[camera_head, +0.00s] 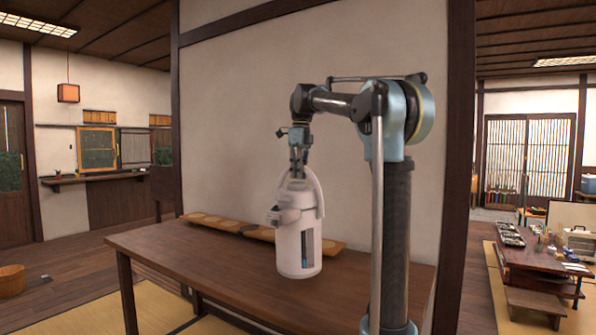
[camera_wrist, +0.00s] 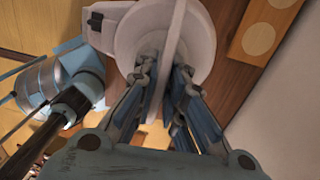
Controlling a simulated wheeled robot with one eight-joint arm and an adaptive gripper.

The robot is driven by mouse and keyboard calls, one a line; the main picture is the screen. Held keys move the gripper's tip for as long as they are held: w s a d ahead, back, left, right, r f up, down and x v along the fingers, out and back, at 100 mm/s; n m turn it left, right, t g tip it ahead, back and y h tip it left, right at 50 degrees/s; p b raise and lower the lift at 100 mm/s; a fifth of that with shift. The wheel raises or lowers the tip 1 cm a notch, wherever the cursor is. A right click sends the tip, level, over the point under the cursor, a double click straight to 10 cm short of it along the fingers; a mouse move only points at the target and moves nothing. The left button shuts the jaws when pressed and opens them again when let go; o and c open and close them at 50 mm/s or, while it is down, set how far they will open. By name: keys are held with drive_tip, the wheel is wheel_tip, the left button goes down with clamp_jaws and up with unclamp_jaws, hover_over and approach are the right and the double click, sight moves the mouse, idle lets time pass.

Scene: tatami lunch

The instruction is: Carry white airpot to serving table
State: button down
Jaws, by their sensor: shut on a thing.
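The white airpot (camera_head: 298,240) stands upright at the wooden table in the head view, near the table's right part. Its handle arches up over the lid. My gripper (camera_head: 297,174) is above the airpot, pointing down, and is shut on its handle. In the wrist view my gripper (camera_wrist: 167,72) has its fingers on either side of the pale handle (camera_wrist: 172,45), with the round white top behind it. I cannot tell whether the airpot's base touches the tabletop. Which table is the serving table is not marked.
The wooden table (camera_head: 180,250) bears a long board (camera_head: 215,222) with round discs along the wall. A low table (camera_head: 525,255) with trays and small items stands at the far right. A wooden tub (camera_head: 12,280) is on the floor at left. A wall pillar (camera_head: 458,150) stands right of my arm.

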sight(299, 182)
drive_tip(key=shift+f, duration=2.05)
drive_tip(key=c, duration=1.7)
unclamp_jaws()
drive_tip(key=shift+o, duration=0.2)
wheel_tip(299, 182, up, 12)
drive_tip(key=shift+w+d, duration=0.35)
drive_tip(key=shift+w, duration=0.1)
